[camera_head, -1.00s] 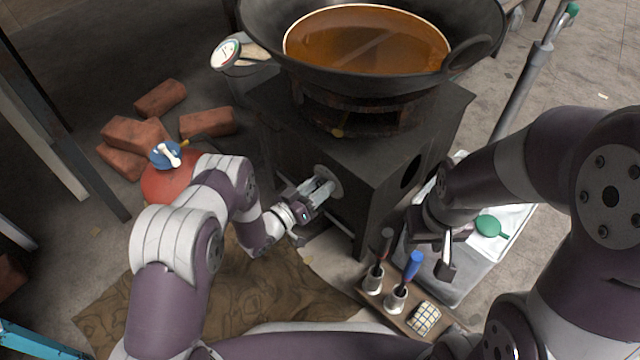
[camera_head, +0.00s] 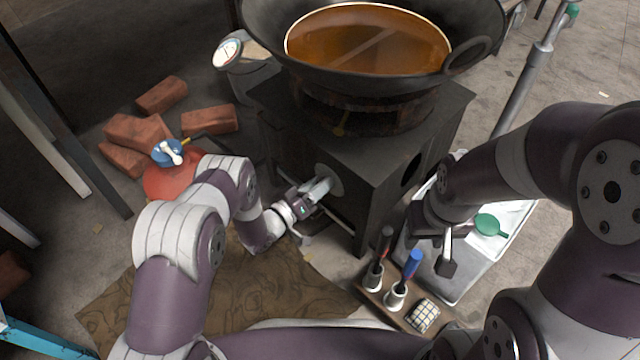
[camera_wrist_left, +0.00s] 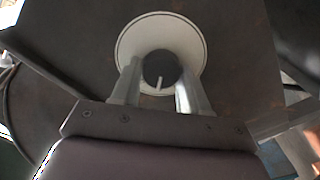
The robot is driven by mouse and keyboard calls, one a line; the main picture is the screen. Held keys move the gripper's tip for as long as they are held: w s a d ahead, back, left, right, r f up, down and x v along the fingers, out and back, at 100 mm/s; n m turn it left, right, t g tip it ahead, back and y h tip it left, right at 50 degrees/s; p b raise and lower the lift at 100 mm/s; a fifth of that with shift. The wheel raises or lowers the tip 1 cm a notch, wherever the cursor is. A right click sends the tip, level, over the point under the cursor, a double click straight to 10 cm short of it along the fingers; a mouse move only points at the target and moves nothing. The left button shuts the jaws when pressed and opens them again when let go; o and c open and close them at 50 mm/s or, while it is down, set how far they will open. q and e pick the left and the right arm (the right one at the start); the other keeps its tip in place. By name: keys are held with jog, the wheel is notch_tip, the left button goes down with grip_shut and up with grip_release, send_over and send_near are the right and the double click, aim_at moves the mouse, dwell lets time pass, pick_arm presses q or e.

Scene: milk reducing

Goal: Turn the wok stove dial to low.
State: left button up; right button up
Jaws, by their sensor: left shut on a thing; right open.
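The wok stove (camera_head: 340,150) is a dark box with a wok (camera_head: 470,62) of orange-brown liquid on top. Its dial (camera_wrist_left: 160,68) is a dark round knob with a white pointer line, on a pale round plate (camera_wrist_left: 160,25). In the wrist view the pointer points down, roughly toward my gripper. My left gripper (camera_head: 322,187) is at the dial on the stove's front face, its fingers shut on the knob from both sides. In the head view the gripper mostly hides the knob.
A wooden tray (camera_head: 385,305) holds blue- and dark-handled tools and a checked cloth (camera_head: 424,315). A white-lidded box with a green item (camera_head: 488,225) stands right.

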pick_arm(q)
jog(key=shift+s+d+f, duration=0.1)
jog(key=shift+s+f, duration=0.05)
jog(key=shift+s, duration=0.1)
jog(key=o, duration=1)
jog(key=p+v, duration=0.1)
jog(key=v, duration=0.3)
jog(key=p+v, duration=0.2)
jog(key=v, duration=0.2)
jog(key=p+v, duration=0.2)
jog(key=v, duration=0.2)
jog(key=shift+s+a+r, duration=0.2)
jog(key=shift+a+r, duration=0.05)
